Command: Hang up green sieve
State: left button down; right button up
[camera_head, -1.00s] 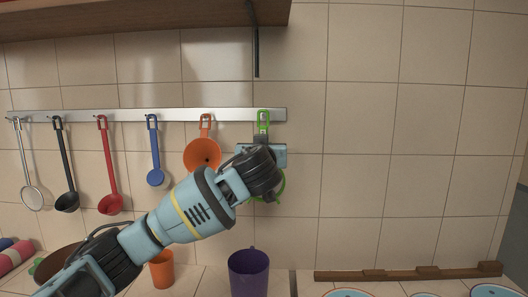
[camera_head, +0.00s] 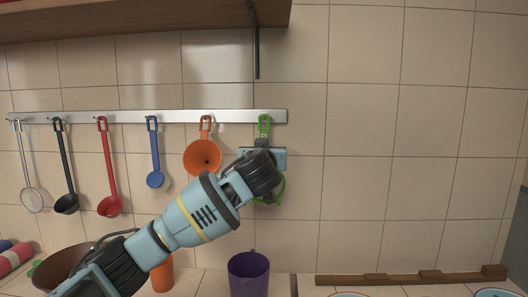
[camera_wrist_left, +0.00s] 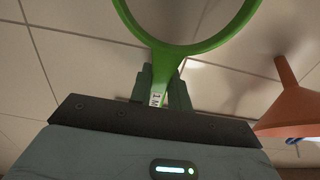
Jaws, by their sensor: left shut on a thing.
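The green sieve is in my left gripper, with its handle (camera_head: 264,124) upright in front of the right end of the metal rail (camera_head: 235,116). I cannot tell whether its handle hole is around a hook. My left gripper (camera_head: 263,146) is shut on the handle just below the rail. The sieve's round rim (camera_head: 282,188) hangs lower, mostly hidden behind my wrist. In the left wrist view the green rim (camera_wrist_left: 205,46) and the handle between the fingers (camera_wrist_left: 162,88) show clearly. My right gripper is not in view.
An orange funnel (camera_head: 202,157) hangs left of the sieve and also shows in the wrist view (camera_wrist_left: 295,100). A blue ladle (camera_head: 155,179), a red ladle (camera_head: 109,205) and other utensils hang further left. A purple cup (camera_head: 248,274) stands below. A shelf (camera_head: 140,18) is above.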

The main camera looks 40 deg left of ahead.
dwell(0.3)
pick_arm(q)
jog(key=c, duration=1.2)
grip_release()
jog(key=shift+c, duration=0.2)
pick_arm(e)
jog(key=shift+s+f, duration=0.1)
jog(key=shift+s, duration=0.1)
pick_arm(q)
jog(key=v, duration=0.8)
jog(key=shift+b, duration=0.3)
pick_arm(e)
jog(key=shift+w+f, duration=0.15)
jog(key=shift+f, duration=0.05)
pick_arm(q)
jog(key=shift+p+v, duration=0.7)
jog(key=shift+v, duration=1.25)
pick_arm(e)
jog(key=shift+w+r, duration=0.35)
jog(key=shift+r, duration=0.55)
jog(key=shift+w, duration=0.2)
